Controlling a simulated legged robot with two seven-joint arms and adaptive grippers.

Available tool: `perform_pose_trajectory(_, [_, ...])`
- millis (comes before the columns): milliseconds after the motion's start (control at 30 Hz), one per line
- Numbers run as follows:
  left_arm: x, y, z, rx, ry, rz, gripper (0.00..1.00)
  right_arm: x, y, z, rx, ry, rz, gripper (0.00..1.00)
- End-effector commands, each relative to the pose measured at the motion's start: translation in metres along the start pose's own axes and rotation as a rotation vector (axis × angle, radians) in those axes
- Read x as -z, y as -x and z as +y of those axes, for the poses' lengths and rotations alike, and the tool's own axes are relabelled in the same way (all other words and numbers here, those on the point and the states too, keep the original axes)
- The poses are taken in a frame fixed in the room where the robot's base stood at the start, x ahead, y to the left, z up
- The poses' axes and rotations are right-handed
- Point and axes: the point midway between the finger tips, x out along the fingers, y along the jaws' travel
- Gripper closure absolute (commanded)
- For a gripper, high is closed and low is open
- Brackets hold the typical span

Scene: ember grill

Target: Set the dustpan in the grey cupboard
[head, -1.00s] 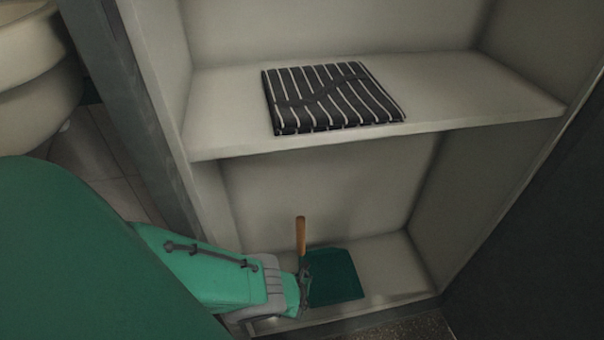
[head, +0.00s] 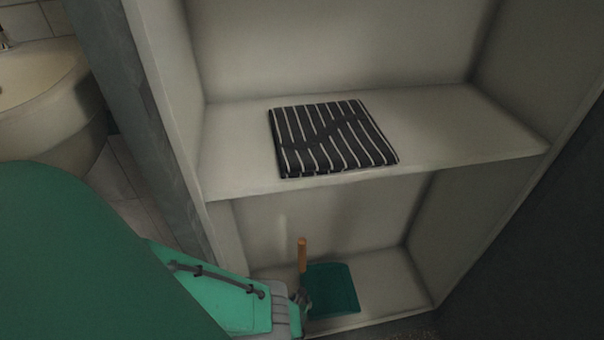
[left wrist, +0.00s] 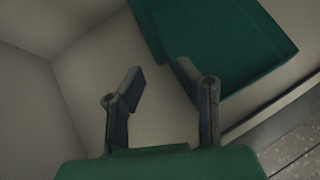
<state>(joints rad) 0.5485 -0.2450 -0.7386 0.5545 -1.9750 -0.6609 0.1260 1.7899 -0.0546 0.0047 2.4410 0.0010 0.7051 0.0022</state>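The dustpan is a dark green pan (head: 332,289) with an upright orange-brown handle (head: 302,254). It rests on the floor of the lower compartment of the grey cupboard (head: 222,188). In the left wrist view the green pan (left wrist: 230,40) fills the upper right; its handle is not seen there. My left gripper (head: 300,299) is at the pan's left edge, just below the handle. In the left wrist view the left gripper (left wrist: 160,77) has its fingers apart with nothing between them; one finger overlaps the pan's edge in the picture. My right gripper is in neither view.
A folded black-and-white striped cloth (head: 330,140) lies on the cupboard's middle shelf (head: 450,125), above the dustpan. A grey post (head: 135,120) and a pale rounded basin (head: 45,100) stand to the left. The lower compartment has free room right of the pan.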

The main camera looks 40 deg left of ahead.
Motion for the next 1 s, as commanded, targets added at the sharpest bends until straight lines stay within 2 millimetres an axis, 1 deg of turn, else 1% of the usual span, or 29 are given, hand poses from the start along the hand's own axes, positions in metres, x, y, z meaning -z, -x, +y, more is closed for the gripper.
perform_pose_trajectory(33, [-0.004, 0.012, 0.000, 0.000, -0.001, 0.001, 0.71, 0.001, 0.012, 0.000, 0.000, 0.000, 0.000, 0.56])
perform_pose_trajectory(100, [-0.003, 0.021, -0.001, 0.000, 0.000, 0.002, 0.71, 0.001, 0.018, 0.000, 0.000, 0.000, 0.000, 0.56])
perform_pose_trajectory(200, [-0.002, 0.031, 0.001, -0.001, 0.000, 0.001, 0.71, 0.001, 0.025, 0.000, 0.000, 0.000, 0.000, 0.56])
perform_pose_trajectory(300, [-0.001, 0.036, 0.001, -0.001, 0.001, 0.000, 0.71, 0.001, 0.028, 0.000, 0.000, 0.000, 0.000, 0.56])
perform_pose_trajectory(1000, [0.000, 0.037, 0.000, -0.001, 0.001, 0.000, 0.71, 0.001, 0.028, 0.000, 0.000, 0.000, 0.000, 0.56])
